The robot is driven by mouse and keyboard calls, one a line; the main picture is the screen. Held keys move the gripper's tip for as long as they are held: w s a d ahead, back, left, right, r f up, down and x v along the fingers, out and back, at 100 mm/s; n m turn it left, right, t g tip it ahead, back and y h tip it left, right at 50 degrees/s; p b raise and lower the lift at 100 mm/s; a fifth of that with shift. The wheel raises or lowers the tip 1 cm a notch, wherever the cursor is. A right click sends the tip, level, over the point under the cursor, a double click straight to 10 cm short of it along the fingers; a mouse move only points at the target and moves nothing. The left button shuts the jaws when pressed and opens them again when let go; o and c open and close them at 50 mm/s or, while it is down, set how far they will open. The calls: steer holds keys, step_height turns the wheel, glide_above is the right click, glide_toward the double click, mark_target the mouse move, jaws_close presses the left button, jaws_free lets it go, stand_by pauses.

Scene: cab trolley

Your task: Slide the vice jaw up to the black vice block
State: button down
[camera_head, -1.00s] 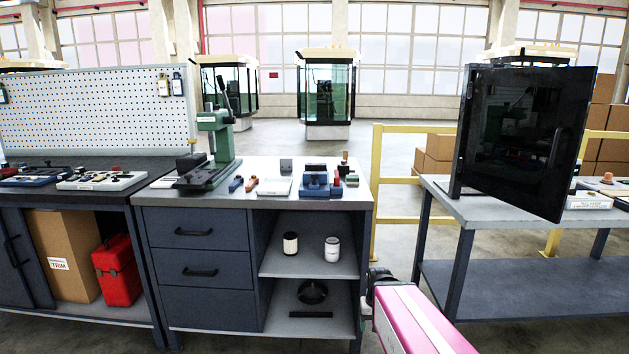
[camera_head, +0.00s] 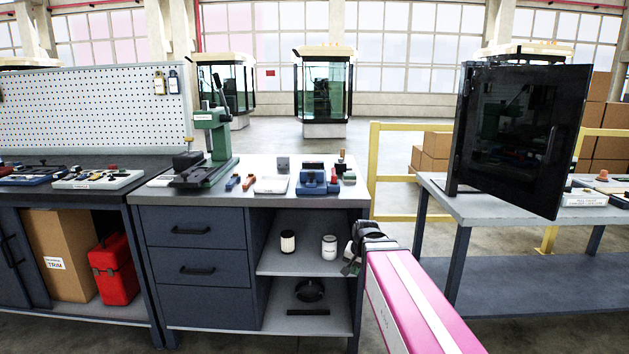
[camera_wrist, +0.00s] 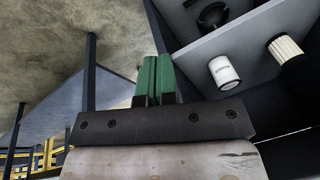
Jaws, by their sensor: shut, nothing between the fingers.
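A small blue fixture with a dark top (camera_head: 313,183) stands near the front right of the grey workbench (camera_head: 230,195); it looks like the vice. A small red part (camera_head: 334,178) is at its right side. Which piece is the sliding jaw and which the black block is too small to tell. My gripper (camera_head: 350,266) is below the bench-top level, in front of the bench's right edge and apart from the vice. In the wrist view its green fingers (camera_wrist: 154,78) are together and empty. The vice is outside the wrist view.
A green press (camera_head: 212,145) stands on the bench's left part, with small tools and a white tray (camera_head: 271,185) between. A second table (camera_head: 480,205) with a dark door panel (camera_head: 515,140) stands right.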

steer(key=w+a+r+m+t+y, duration=0.1)
steer(key=w+a+r+m+t, duration=0.2)
steer(key=r, duration=0.8)
steer(key=w+a+r+m+y, duration=0.1)
steer(key=w+a+r+m, duration=0.3)
steer(key=r, duration=0.7)
steer(key=w+a+r+m+t+y, duration=0.15)
steer(key=w+r, duration=0.35)
steer(key=r, duration=0.5)
glide_toward(316, 180)
steer(key=s+a+f, duration=0.2)
steer(key=s+f, duration=0.2)
steer(key=w, duration=0.1)
steer(key=w+a, duration=0.1)
steer(key=w, duration=0.1)
steer(key=shift+w+a+f+t+h, duration=0.2)
steer(key=shift+a+f+t+h, duration=0.15)
steer(key=shift+a, duration=0.05)
steer(key=shift+w+a, duration=0.2)
steer(key=shift+w, duration=0.25)
steer(key=w, duration=0.6)
steer(key=shift+w+d, duration=0.1)
steer(key=shift+d, duration=0.1)
